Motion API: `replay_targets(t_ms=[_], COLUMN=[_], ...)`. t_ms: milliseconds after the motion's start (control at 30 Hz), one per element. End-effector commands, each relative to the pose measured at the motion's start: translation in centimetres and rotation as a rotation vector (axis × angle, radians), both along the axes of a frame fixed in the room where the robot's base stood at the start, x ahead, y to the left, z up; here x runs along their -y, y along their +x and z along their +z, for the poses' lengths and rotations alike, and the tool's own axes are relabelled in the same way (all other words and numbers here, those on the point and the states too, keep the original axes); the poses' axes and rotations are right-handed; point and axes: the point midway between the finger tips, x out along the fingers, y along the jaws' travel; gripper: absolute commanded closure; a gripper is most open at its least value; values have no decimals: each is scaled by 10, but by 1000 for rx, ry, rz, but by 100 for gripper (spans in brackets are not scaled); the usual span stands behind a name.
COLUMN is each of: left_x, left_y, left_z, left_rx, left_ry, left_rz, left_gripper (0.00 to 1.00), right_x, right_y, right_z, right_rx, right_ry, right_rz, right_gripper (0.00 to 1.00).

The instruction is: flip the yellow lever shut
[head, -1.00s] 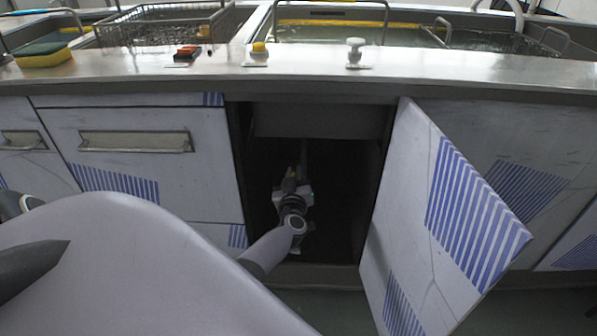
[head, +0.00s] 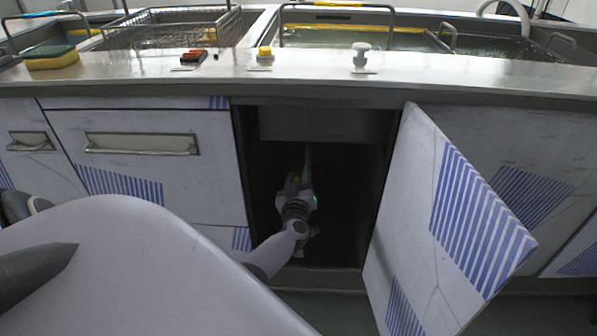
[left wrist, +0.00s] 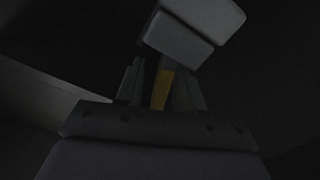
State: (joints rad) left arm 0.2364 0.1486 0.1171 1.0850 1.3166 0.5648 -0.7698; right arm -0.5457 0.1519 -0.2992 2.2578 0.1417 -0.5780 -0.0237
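The yellow lever (left wrist: 160,88) shows in the left wrist view as a short yellow bar between my two dark fingers, below a pale grey block-shaped part (left wrist: 190,32). In the head view only a small yellow spot (head: 297,178) shows deep in the open cabinet, at a thin upright pipe (head: 308,158). My left gripper (head: 299,184) is inside the cabinet at the lever, its fingers on either side of it. The picture is too dark to tell whether they press on it. My right gripper is not in view.
The cabinet door (head: 440,220) stands open on the right, and drawers (head: 145,165) flank the opening on the left. The counter (head: 310,75) runs above with a yellow button (head: 265,53), a red switch (head: 192,57), a pale knob (head: 361,56) and a sponge (head: 50,56).

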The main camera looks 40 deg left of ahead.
Motion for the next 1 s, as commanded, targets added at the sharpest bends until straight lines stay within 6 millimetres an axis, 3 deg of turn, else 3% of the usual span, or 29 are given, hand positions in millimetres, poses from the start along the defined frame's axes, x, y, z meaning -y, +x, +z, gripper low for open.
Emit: replay_targets(t_ms=[200,533,1000], left_x=[11,42,46], left_y=[-13,-50,-55], left_z=[3,1,0], left_rx=[-2,-1,-1], left_ry=[1,-2,-1], left_rz=[1,0,0], left_gripper=[63,63,63], right_x=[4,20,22], right_y=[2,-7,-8], right_z=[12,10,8], right_rx=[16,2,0], right_ry=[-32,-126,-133], right_rz=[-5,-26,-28], right_gripper=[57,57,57])
